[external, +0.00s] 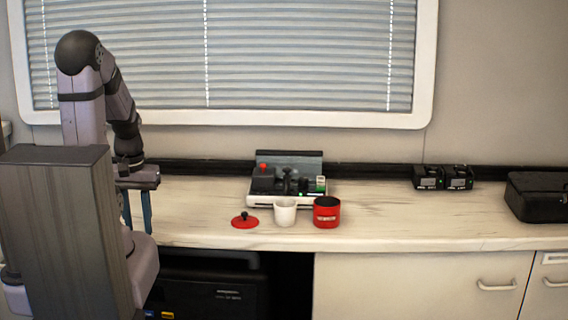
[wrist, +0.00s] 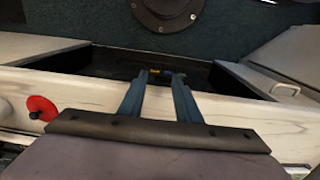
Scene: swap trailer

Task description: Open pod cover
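A small machine (external: 288,198) with a pale base, black fittings and a red knob stands at the back of the counter. I cannot tell which part of it, if any, is the pod cover. In front of it are a flat red lid (external: 240,223) with a black knob, an upright white cup (external: 285,213) and a red container (external: 326,216) with a dark top. The red lid also shows at the left of the wrist view (wrist: 45,106). My gripper (external: 136,212) is open and empty, left of these things and apart from them. Its blue fingers show in the wrist view (wrist: 160,80).
Two small black devices (external: 443,177) and a black case (external: 537,190) sit on the counter (external: 400,220) at right. A dark box (external: 215,292) is in the open bay under the counter. Cupboard doors (external: 420,285) are at lower right.

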